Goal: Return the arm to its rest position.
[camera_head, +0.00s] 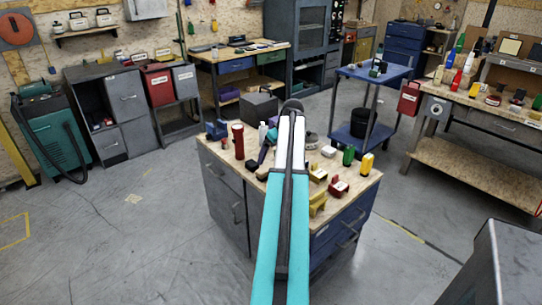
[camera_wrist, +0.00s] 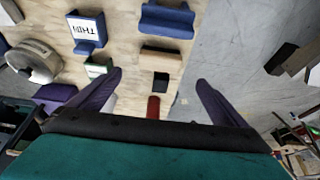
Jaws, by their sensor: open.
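My teal and white arm (camera_head: 288,215) reaches forward from the bottom of the head view, over a wooden-topped workbench. In the wrist view my gripper (camera_wrist: 159,78) shows two dark purple fingers spread wide apart. Nothing is held between them. In the wrist view the bench top (camera_wrist: 125,55) lies beyond the fingers, with small objects on it. A dark red cylinder (camera_wrist: 153,108) and a black block (camera_wrist: 161,84) show in the gap between the fingers. Whether the fingers touch anything on the bench cannot be told. In the head view the gripper is mostly hidden by the arm.
The bench (camera_head: 225,158) carries a red cylinder (camera_head: 238,141), a green can (camera_head: 348,155), a yellow bottle (camera_head: 367,165) and red and yellow blocks. A blue cart (camera_head: 372,76) stands behind right. A grey cabinet (camera_head: 490,260) is at lower right. Open floor (camera_head: 150,230) lies left.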

